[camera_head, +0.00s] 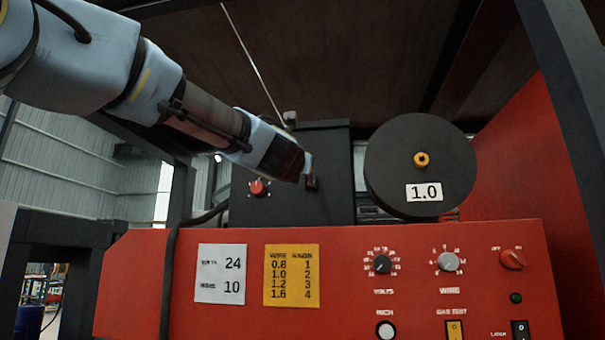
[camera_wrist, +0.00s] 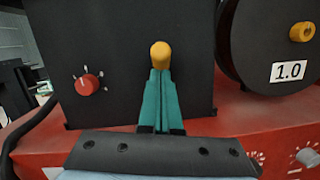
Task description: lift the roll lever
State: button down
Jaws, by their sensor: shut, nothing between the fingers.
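A lever with a rounded yellow end (camera_wrist: 160,53), which looks like the roll lever, stands out from the black feeder box (camera_wrist: 120,35) in the wrist view. My gripper (camera_wrist: 160,75) has its two teal fingers together, with the tips right at the lower part of the yellow end. Whether they touch it I cannot tell, and the fingers hide what lies below it. In the head view my gripper (camera_head: 307,168) reaches in from the upper left to the front of the box, and the yellow end does not show there.
A red knob (camera_head: 258,187) is on the box, left of my gripper. A black wire spool (camera_head: 420,150) marked 1.0 stands to the right. Below is a red panel (camera_head: 360,310) with dials, switches, a white label (camera_head: 220,285) and a yellow wire chart (camera_head: 291,290).

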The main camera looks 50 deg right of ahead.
jog(key=shift+a+r, duration=0.15)
jog(key=shift+r, duration=0.8)
jog(key=shift+a, duration=0.1)
jog(key=f+b+v, duration=0.1)
jog(key=b+v, duration=0.3)
jog(key=v, duration=0.6)
jog(key=shift+f+b, duration=0.4)
jog(key=shift+s+a+f, duration=0.1)
